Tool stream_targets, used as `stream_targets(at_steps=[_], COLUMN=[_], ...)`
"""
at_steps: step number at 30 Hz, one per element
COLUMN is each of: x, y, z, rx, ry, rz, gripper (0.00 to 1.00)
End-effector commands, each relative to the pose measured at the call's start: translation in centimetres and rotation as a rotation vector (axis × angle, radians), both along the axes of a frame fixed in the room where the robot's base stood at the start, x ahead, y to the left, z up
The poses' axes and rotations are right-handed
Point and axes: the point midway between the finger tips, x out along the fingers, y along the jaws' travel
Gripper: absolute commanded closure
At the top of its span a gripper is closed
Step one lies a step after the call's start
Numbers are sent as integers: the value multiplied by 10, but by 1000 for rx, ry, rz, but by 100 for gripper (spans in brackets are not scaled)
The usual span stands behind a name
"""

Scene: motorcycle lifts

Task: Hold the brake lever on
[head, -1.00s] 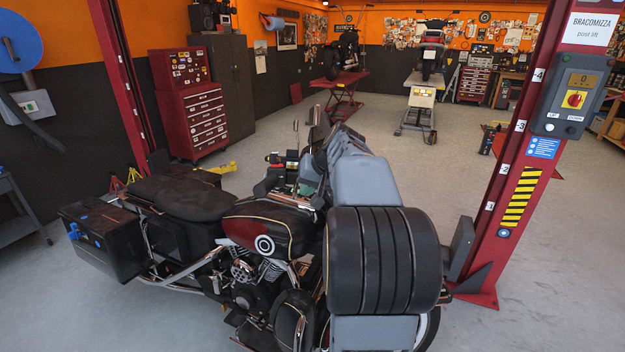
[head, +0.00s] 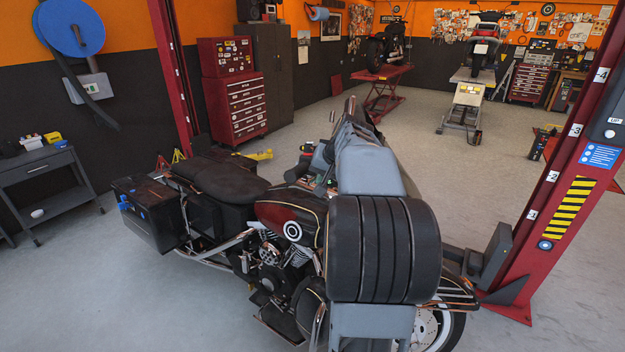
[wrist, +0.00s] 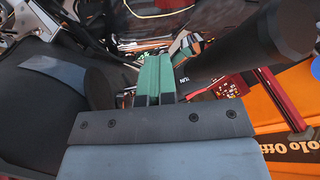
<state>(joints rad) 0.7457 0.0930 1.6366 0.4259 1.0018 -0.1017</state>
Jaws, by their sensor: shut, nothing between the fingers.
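The motorcycle (head: 290,222) stands in front of me with a black seat and a dark red tank. My arm covers its front end and handlebar area in the head view. I cannot make out the brake lever for certain in either view. In the wrist view my gripper (wrist: 155,72), with green fingers, is shut and empty. A thick dark cylinder (wrist: 245,42), possibly a handlebar grip, lies to the upper right of the fingers. Dark bike parts and thin metal pieces show beyond the fingertips, and I cannot tell whether they touch.
A red lift post (head: 570,190) stands close on the right, with its lift arm near the front wheel. A grey cart (head: 50,175) is at the left. A red tool cabinet (head: 235,95) and other lifts stand behind. The floor at the lower left is clear.

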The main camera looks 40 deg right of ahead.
Motion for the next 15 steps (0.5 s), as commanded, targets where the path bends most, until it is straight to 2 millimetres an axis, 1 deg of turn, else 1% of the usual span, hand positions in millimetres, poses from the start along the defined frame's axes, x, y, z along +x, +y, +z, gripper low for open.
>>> stream_targets(at_steps=[3, 15], x=[5, 8], y=[4, 8], z=[0, 1], rx=[2, 1], ry=[-1, -3], rz=[-1, 6], gripper=[100, 100])
